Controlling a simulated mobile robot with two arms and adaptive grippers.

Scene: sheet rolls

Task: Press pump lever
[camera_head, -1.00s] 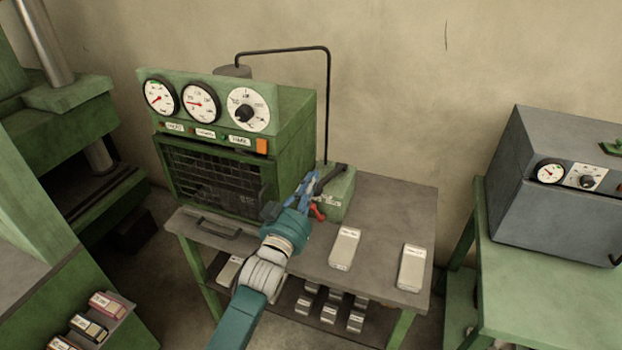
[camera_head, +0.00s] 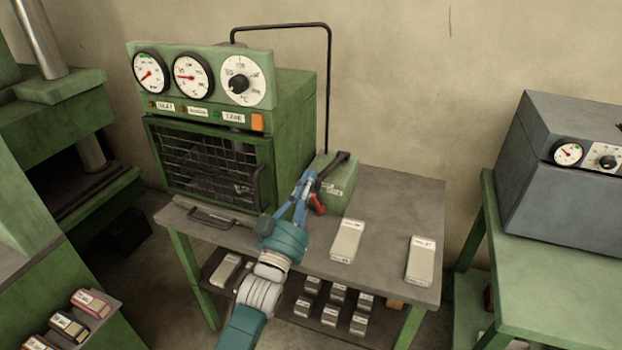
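The pump is a small green box (camera_head: 340,190) with a label, on the table right of the green chamber cabinet. Its black lever (camera_head: 335,165) slants from the upper right down to the left. A red handle (camera_head: 317,204) sticks out low at the box's left side. My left gripper (camera_head: 309,176) has blue fingers that converge at the tips, with nothing visible between them. The tips are close beside the lower left end of the lever; I cannot tell whether they touch it. My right gripper is not in view.
The green cabinet (camera_head: 295,130) has gauges, a dial and a mesh door with a handle. A black pipe (camera_head: 328,90) rises behind the pump. Two pale blocks (camera_head: 346,240) lie on the table's right part (camera_head: 390,205). A grey machine (camera_head: 560,190) stands at the right.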

